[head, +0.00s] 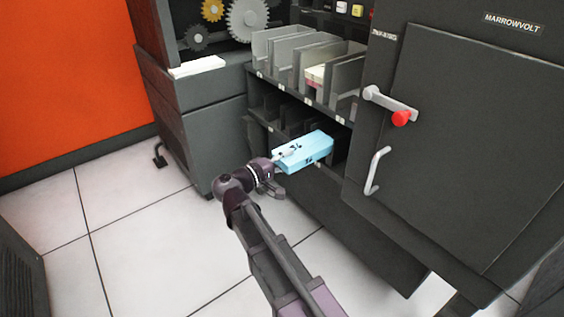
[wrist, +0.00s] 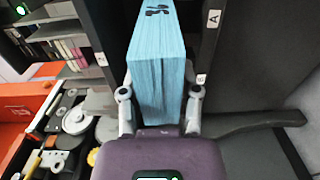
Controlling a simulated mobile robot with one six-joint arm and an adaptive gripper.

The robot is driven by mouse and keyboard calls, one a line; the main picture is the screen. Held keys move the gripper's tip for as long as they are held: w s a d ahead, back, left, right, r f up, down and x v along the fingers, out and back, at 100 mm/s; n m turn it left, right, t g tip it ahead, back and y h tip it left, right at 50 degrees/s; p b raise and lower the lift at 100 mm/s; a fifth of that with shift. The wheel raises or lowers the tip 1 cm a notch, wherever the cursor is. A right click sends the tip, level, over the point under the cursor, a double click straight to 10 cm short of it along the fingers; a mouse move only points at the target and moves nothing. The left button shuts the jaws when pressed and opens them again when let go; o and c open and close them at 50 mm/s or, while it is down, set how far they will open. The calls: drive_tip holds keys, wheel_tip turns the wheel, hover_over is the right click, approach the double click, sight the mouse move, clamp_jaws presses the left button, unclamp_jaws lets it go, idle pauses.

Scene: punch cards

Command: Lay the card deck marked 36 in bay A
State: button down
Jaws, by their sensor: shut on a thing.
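My gripper (head: 281,168) is shut on a light blue card deck (head: 303,152) and holds it in front of the lower row of bays. Black marks show on the deck, but I cannot read the number. In the wrist view the deck (wrist: 160,70) stands between the two fingers (wrist: 160,100), its long edge towards the camera. A white label with the letter A (wrist: 213,19) is on the rack just right of the deck in the wrist view. The inside of that bay is dark and partly hidden by the deck.
The upper row of grey bays (head: 285,47) holds a cream and pink deck (head: 316,75). A dark cabinet with a red-tipped lever (head: 401,117) and a pale handle (head: 375,170) stands close on the right. White papers (head: 196,67) lie on the left cabinet. The tiled floor is open.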

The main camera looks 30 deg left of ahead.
sight(329, 139)
drive_tip(key=shift+x, duration=8.3)
drive_tip(key=shift+w+r, duration=0.1)
drive_tip(key=shift+b, duration=0.3)
drive_tip(key=shift+f+b, duration=0.7)
drive_tip(key=shift+f, duration=0.1)
drive_tip(key=shift+c, duration=1.3)
unclamp_jaws()
